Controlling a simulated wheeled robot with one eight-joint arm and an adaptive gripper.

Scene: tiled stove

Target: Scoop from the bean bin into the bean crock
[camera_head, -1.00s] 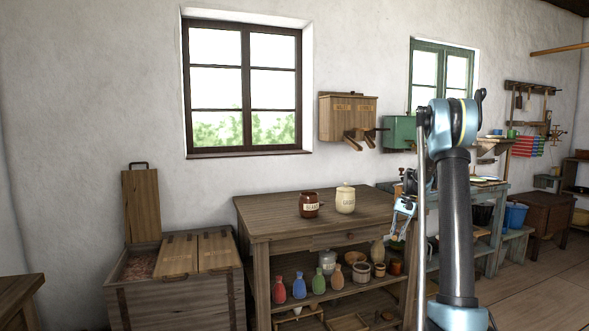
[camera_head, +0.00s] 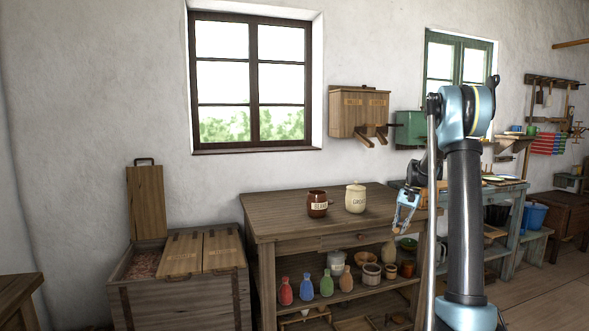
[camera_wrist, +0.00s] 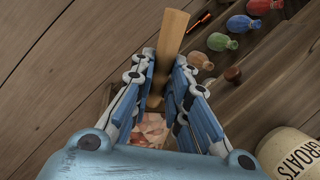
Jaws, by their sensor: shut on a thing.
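My gripper (camera_head: 405,218) hangs right of the workbench jars in the head view. In the wrist view my gripper (camera_wrist: 162,90) is shut on the wooden handle of a scoop (camera_wrist: 171,35). Pinkish, bean-like pieces (camera_wrist: 152,128) show between the fingers; the scoop's bowl is mostly hidden. The bean crock, a brown jar with a pale label (camera_head: 317,204), stands upright on the workbench, apart from my gripper. The bean bin is the left, open compartment of the wooden chest (camera_head: 180,300) at lower left, with its lid (camera_head: 146,202) raised and pinkish contents (camera_head: 143,264) inside.
A cream groats jar (camera_head: 355,198) stands right of the brown crock and appears close at the wrist view's lower right (camera_wrist: 290,155). The workbench (camera_head: 275,213) is otherwise mostly clear. Colored bottles (camera_head: 306,287) stand on its shelf. A wooden wall box (camera_head: 360,112) hangs above.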

